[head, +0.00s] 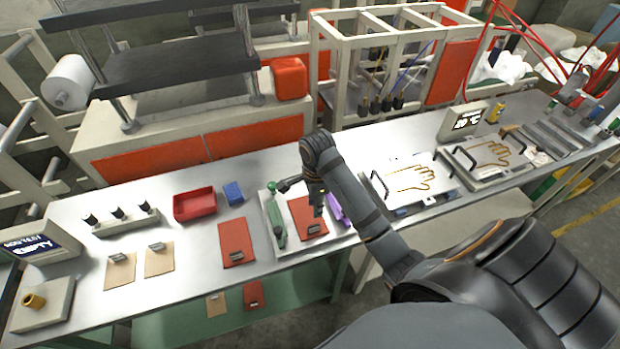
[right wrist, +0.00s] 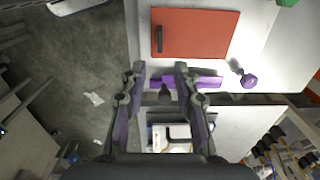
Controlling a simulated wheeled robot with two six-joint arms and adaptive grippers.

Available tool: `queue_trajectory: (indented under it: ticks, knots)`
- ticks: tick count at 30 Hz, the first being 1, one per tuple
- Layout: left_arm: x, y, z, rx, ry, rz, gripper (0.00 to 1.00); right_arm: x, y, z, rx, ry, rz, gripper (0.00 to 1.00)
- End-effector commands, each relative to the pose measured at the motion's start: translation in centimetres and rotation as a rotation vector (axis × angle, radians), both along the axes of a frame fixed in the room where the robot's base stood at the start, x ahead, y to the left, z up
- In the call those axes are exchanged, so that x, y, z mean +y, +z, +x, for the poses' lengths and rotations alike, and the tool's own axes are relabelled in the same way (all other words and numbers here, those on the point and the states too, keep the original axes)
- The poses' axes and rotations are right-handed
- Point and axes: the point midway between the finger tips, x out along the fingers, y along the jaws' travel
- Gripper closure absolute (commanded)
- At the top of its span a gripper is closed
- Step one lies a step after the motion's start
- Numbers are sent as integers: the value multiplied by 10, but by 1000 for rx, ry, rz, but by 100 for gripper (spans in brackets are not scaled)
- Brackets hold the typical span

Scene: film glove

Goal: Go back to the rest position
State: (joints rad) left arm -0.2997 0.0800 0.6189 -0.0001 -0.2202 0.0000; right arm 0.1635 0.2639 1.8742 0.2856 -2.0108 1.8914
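My right gripper (head: 318,207) hangs over the front part of the long workbench, above the right side of a pale tray. In the right wrist view its two fingers (right wrist: 160,72) stand apart, with nothing held between them. A purple tool (head: 338,209) lies close to its right. That tool also shows beyond the fingertips in the right wrist view (right wrist: 206,82), partly hidden by them, with its round purple knob (right wrist: 248,81) at the right. My left gripper shows in neither view.
A green tool (head: 276,222) and a red sheet (head: 304,225) lie beside the gripper. Red bin (head: 194,204), blue block (head: 233,192) and another red sheet (head: 236,243) lie left. Two hand-outline plates with handles (head: 404,181) (head: 488,155) sit right. A white frame rack (head: 345,85) stands behind.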

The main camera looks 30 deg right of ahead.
Motion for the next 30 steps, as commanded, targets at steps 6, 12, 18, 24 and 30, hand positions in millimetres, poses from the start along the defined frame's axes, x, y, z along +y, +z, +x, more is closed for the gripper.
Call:
queue_trajectory:
  ticks: [6, 12, 18, 24, 30]
  knots:
    - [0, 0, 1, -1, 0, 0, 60, 0, -1, 0, 0, 2, 0, 69]
    - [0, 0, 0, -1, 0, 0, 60, 11, -19, -26, -39, 319, -24, 69]
    - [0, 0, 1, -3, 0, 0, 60, 28, -33, -75, -120, 986, -123, 69]
    - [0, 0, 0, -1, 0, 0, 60, 34, -29, -106, -147, 1410, -225, 69]
    - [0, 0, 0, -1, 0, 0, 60, 37, -20, -129, -145, 1731, -322, 69]
